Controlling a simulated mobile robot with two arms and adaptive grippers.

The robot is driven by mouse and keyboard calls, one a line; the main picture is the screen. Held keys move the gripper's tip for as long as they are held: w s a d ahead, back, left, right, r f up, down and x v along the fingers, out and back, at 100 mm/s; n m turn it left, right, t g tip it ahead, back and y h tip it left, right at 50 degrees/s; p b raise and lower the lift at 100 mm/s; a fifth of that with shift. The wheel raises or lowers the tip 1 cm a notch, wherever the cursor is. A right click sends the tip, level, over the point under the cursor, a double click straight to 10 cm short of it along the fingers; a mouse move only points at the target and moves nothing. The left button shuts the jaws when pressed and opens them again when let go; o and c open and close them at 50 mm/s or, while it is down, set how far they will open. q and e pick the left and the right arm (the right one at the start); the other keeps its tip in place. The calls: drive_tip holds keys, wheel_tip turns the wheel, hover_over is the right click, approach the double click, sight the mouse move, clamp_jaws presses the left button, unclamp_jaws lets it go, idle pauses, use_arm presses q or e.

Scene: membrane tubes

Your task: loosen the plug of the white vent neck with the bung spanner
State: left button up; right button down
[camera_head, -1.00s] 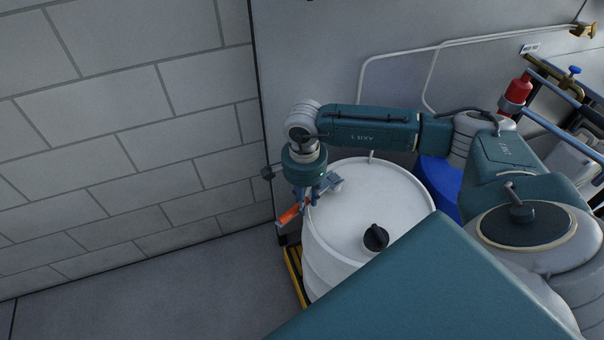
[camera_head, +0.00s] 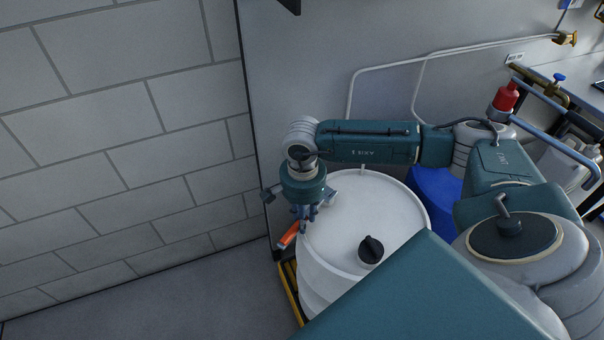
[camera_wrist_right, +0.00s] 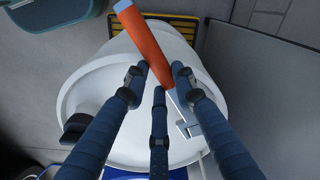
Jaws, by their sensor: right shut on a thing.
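My right gripper (camera_head: 303,222) is over the left rim of the white drum (camera_head: 385,215), shut on the bung spanner. The spanner's orange handle (camera_head: 289,235) sticks out past the drum's left edge. In the right wrist view the handle (camera_wrist_right: 145,45) rises between the fingers, and its grey head end (camera_wrist_right: 187,127) lies over the drum top. I cannot tell whether the head touches anything. The vent neck and its plug are not clearly visible; the gripper and spanner cover that part of the lid. My left gripper is out of view.
A black cap (camera_head: 371,249) stands on the drum's lid. The drum is on a yellow-edged grating (camera_head: 290,285). A blue drum (camera_head: 436,190) stands behind. A grey panel and block wall (camera_head: 120,140) are close on the left. A pipe (camera_head: 440,50) runs along the panel.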

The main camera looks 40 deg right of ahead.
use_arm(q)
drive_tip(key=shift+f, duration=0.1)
use_arm(e)
drive_tip(key=shift+s+d, duration=0.1)
drive_tip(key=shift+d, duration=0.15)
use_arm(q)
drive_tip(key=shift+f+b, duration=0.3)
drive_tip(key=shift+b, duration=0.15)
use_arm(e)
drive_tip(key=shift+s+d+n, duration=0.35)
drive_tip(key=shift+s+n, duration=0.3)
drive_tip(key=shift+n, duration=0.05)
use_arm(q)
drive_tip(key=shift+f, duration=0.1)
use_arm(e)
drive_tip(key=shift+s, duration=0.1)
use_arm(q)
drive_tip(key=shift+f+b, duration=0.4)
drive_tip(key=shift+b, duration=0.05)
use_arm(e)
drive_tip(key=shift+s+d+n, duration=0.45)
drive_tip(key=shift+s+n, duration=0.2)
drive_tip(key=shift+n, duration=0.15)
